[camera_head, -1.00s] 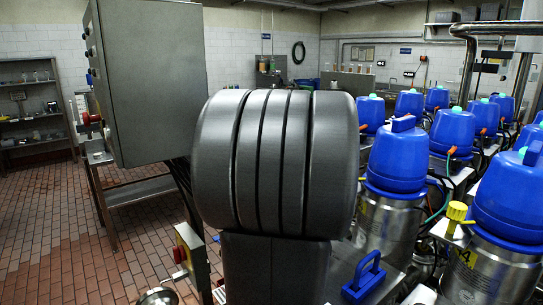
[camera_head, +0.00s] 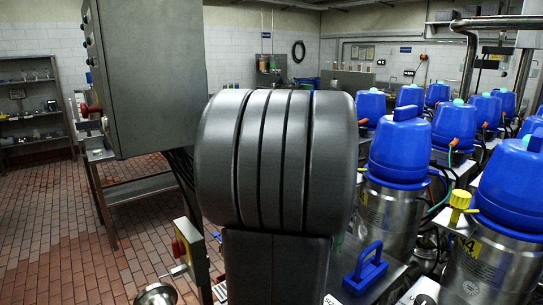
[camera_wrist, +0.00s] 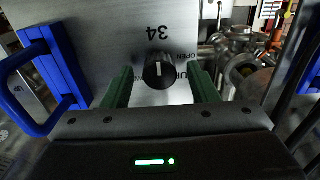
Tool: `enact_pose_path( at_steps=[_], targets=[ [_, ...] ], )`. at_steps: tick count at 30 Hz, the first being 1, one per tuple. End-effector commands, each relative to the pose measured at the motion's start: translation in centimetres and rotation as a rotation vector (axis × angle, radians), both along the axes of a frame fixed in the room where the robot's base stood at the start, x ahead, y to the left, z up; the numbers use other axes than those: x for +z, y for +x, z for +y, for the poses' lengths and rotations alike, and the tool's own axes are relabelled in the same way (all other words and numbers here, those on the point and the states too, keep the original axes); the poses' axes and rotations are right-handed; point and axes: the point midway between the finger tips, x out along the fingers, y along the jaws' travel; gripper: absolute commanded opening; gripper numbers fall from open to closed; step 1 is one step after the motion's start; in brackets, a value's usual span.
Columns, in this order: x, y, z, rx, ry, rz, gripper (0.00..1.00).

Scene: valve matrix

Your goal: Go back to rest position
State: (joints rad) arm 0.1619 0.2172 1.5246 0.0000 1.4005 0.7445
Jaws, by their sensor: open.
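My gripper (camera_wrist: 162,90) shows in the wrist view with its two green fingers apart and nothing held between them. Ahead of the fingers is a black round knob (camera_wrist: 159,70) with a white pointer line, on a metal panel (camera_wrist: 110,43) marked 34. The knob appears between the fingers in the picture; I cannot tell how far off it is. In the head view my own dark arm fills the middle and hides the gripper and the knob.
A blue handle (camera_wrist: 62,70) stands left of the knob, and metal pipe fittings (camera_wrist: 240,65) lie to the right. In the head view, steel canisters with blue tops (camera_head: 400,150) line the right. A grey cabinet (camera_head: 150,75) stands at left; open tiled floor (camera_head: 60,220) lies beyond.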

Motion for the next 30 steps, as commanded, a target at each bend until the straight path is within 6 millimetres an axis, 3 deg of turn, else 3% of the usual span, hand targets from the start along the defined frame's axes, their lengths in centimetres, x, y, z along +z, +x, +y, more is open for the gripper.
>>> enact_pose_path(
  at_steps=[7,18,24,30],
  targets=[
    [-0.2,0.0,0.0,-0.203,0.000,-0.001,0.54],
    [7.1,0.0,0.0,-0.202,0.000,-0.004,0.54],
    [9.1,0.0,0.0,-0.201,0.000,-0.001,0.54],
    [9.6,0.0,0.0,-0.201,0.000,-0.001,0.54]
  ],
)
